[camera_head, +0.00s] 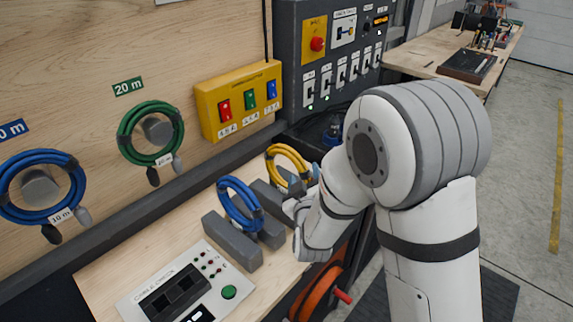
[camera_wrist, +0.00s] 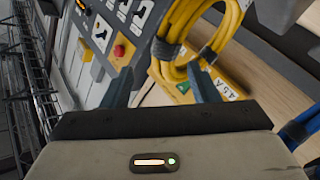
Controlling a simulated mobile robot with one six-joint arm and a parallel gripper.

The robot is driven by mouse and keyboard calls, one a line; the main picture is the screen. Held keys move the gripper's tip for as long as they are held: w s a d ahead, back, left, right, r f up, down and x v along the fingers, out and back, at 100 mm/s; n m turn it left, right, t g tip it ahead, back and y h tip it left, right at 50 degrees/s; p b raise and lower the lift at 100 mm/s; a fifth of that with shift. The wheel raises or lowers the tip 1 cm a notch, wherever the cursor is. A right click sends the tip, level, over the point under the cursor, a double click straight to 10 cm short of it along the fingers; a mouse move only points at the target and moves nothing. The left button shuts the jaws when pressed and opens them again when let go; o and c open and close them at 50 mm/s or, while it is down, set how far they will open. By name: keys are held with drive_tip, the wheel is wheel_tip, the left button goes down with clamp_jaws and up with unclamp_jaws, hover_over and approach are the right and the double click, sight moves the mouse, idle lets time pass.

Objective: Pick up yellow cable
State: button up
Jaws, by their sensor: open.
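The yellow cable (camera_head: 291,151) is a coiled loop standing upright in a grey holder at the bench's back edge, beside my arm. In the wrist view the yellow cable (camera_wrist: 229,28) fills the upper right, with a dark strap around its strands. My gripper (camera_head: 300,180) is at the cable's lower right in the head view and partly hides it. In the wrist view my gripper (camera_wrist: 160,68) is open, its two fingers spread. The right finger overlaps the coil in the picture; I cannot tell whether it touches.
A blue cable (camera_head: 240,203) stands in a grey holder (camera_head: 232,241) left of the yellow one. A yellow switch box (camera_head: 238,100) and a grey panel (camera_head: 322,50) are behind. Blue (camera_head: 17,185) and green (camera_head: 132,117) coils hang on the wall. A white control panel (camera_head: 188,296) lies in front.

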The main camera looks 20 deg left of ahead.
sight(297, 157)
drive_tip(key=shift+w+a+r, duration=0.1)
drive_tip(key=shift+w+a, duration=0.25)
drive_tip(key=shift+w, duration=0.1)
drive_tip(key=p+x, duration=0.1)
drive_tip(key=x, duration=0.2)
drive_tip(key=a+p+x, duration=0.1)
drive_tip(key=p+x, duration=0.1)
drive_tip(key=x, duration=0.1)
drive_tip(key=shift+s+r+p, duration=0.15)
drive_tip(key=shift+r+p, duration=0.1)
drive_tip(key=shift+p, duration=0.05)
drive_tip(key=shift+w+a+f, duration=0.1)
drive_tip(key=shift+w+a, duration=0.05)
drive_tip(key=shift+w, duration=0.3)
drive_tip(key=c, duration=1.2)
clamp_jaws()
drive_tip(key=shift+t, duration=0.3)
